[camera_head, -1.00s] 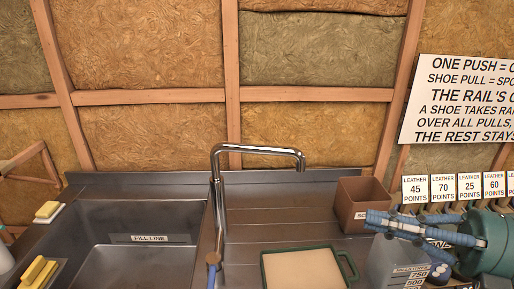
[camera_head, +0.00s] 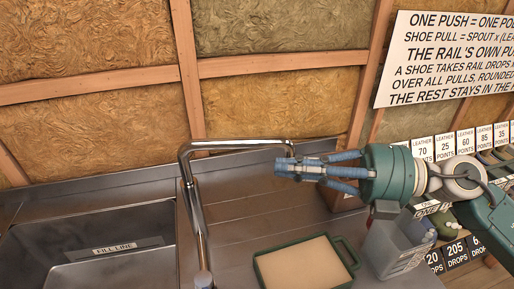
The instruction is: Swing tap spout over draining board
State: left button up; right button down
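The chrome tap (camera_head: 196,225) stands at the sink's right edge. Its spout (camera_head: 235,144) reaches right across the ribbed metal draining board (camera_head: 260,215), with the tip bent down. My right gripper (camera_head: 283,168) comes in from the right, its blue fingers pointing left and brought together with nothing visible between them. Its fingertips overlap the picture just below the spout's tip; I cannot tell whether they touch it. The sink basin (camera_head: 75,225) with its fill-line label lies left of the tap. My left gripper is not in view.
A green-rimmed tray (camera_head: 262,272) with a tan top lies on the draining board. A clear measuring jug (camera_head: 392,250) stands under my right wrist. A brown box is mostly hidden behind my gripper. Number cards line the right, below a wall sign (camera_head: 450,60).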

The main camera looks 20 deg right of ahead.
aim_at(259, 140)
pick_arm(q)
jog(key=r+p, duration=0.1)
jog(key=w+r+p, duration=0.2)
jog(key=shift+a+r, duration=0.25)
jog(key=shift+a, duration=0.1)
pick_arm(e)
jog(key=w+a+f, duration=0.1)
jog(key=w+a, duration=0.3)
jog(key=w, duration=0.2)
jog(key=shift+w, duration=0.15)
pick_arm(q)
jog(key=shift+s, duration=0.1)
pick_arm(e)
jog(key=w+g, duration=0.1)
jog(key=w+d+n, duration=0.1)
jog(key=w, duration=0.1)
jog(key=shift+w+d+g+y+b, duration=0.2)
jog(key=shift+g+y+b, duration=0.1)
jog(key=shift+g+b, duration=0.1)
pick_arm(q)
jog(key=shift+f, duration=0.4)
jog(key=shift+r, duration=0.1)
pick_arm(e)
jog(key=shift+s, duration=0.15)
